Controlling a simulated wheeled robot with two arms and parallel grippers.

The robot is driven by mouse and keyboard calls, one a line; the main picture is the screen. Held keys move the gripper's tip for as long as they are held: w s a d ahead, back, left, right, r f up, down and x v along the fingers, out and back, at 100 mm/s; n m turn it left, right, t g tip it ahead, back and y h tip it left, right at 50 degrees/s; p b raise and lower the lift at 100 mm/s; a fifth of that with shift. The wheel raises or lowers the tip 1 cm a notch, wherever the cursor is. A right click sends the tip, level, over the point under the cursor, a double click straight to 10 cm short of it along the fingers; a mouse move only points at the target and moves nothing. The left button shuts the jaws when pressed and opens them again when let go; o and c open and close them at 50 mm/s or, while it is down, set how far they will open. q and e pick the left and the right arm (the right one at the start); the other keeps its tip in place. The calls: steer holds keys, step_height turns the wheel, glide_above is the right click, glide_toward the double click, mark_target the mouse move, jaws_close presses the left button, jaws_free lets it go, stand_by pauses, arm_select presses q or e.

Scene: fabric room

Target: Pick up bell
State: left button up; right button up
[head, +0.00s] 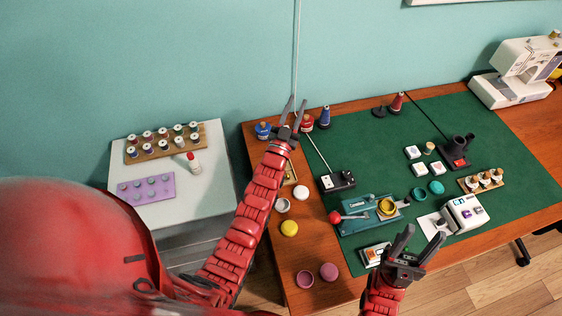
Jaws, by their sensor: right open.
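I cannot make out a bell for certain. Small round-based items stand at the table's back left corner: a blue one (263,130) and a red one (307,123), either side of my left gripper. My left gripper (298,99) is over that corner with its fingers apart and nothing visible between them. It may hide part of what is behind it. My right gripper (427,231) is open and empty above the front of the green mat (385,150), near a small white machine (465,212).
A white cabinet (215,185) with thread spools stands left.

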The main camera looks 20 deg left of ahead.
arm_select(q)
steer(key=w+a+f+g+y+p, duration=0.2)
steer(key=w+a+f+g, duration=0.1)
steer(key=w+f+g, duration=0.8)
steer(key=s+r+g+p, duration=0.1)
steer(key=s+r+g, duration=0.3)
steer(key=s+g, duration=0.85)
steer(key=shift+t+h, duration=0.4)
steer(key=shift+t, duration=0.15)
steer(key=f+b, duration=0.2)
steer(key=s+f+b, duration=0.1)
steer(key=f+b, duration=0.4)
steer(key=f, duration=0.1)
steer(key=shift+s+d, duration=0.15)
steer(key=shift+s, duration=0.15)
step_height(320, 180, down, 3)
steer(key=shift+d+r+p, duration=0.1)
steer(key=shift+p, duration=0.3)
steer(key=shift+f, duration=0.25)
steer(key=shift+f+p, duration=0.35)
steer(key=shift+p, duration=0.05)
step_height(320, 180, down, 3)
steer(key=shift+r+p, duration=0.1)
steer(key=shift+p, duration=0.5)
steer(key=shift+f, duration=0.95)
